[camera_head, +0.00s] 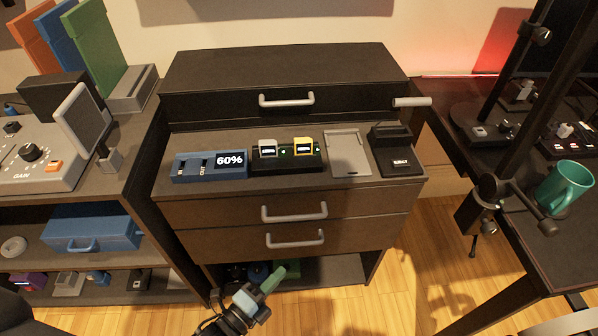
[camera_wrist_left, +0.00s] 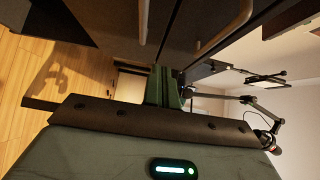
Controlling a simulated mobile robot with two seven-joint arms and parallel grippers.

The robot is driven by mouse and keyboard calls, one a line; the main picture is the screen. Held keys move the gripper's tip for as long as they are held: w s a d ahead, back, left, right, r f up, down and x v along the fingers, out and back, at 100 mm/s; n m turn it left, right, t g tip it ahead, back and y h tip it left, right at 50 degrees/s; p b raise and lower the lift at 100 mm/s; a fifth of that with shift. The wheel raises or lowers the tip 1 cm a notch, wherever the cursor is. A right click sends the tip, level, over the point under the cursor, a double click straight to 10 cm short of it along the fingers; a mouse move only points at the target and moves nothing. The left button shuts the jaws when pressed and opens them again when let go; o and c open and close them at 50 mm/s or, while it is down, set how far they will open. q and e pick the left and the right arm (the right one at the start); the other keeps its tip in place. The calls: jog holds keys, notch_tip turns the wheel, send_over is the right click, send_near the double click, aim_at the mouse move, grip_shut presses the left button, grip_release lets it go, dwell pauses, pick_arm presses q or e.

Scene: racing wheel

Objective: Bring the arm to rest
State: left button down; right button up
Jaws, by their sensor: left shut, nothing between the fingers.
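My left gripper (camera_head: 273,280) is in the lower middle of the head view, in front of the cabinet's open lower shelf. Its green fingers are shut with nothing between them. In the left wrist view the closed fingers (camera_wrist_left: 165,88) show at the centre, with drawer handles above them. The gripper appears apart from the cabinet (camera_head: 350,215), though the exact gap is hard to judge. My right gripper is not in either view.
Drawer handles (camera_head: 294,212) jut forward. A desk with a green mug (camera_head: 563,187) stands right, shelves left. Wooden floor (camera_head: 425,255) is bare at right.

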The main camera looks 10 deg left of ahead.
pick_arm(q)
jog(key=s+a+f+n+g+y, duration=0.25)
jog(key=s+n, duration=0.45)
jog(key=s, duration=0.4)
jog(key=s+a+f+n+g+y, duration=0.15)
jog(key=s+n+g, duration=0.25)
jog(key=s+n, duration=0.5)
jog(key=s+a+f+n+g+y, duration=0.25)
jog(key=s+n, duration=0.25)
jog(key=s, duration=0.7)
jog(key=w+r+t+p, duration=0.1)
jog(key=w+r+p, duration=0.2)
jog(key=r+p, duration=0.6)
jog(key=w+a+r+p, duration=0.1)
jog(key=w+r+p, duration=0.1)
jog(key=r+p, duration=0.6)
jog(key=shift+w+a+r+t+p, duration=0.15)
jog(key=shift+w+r+t+p, duration=0.25)
jog(key=shift+r, duration=0.5)
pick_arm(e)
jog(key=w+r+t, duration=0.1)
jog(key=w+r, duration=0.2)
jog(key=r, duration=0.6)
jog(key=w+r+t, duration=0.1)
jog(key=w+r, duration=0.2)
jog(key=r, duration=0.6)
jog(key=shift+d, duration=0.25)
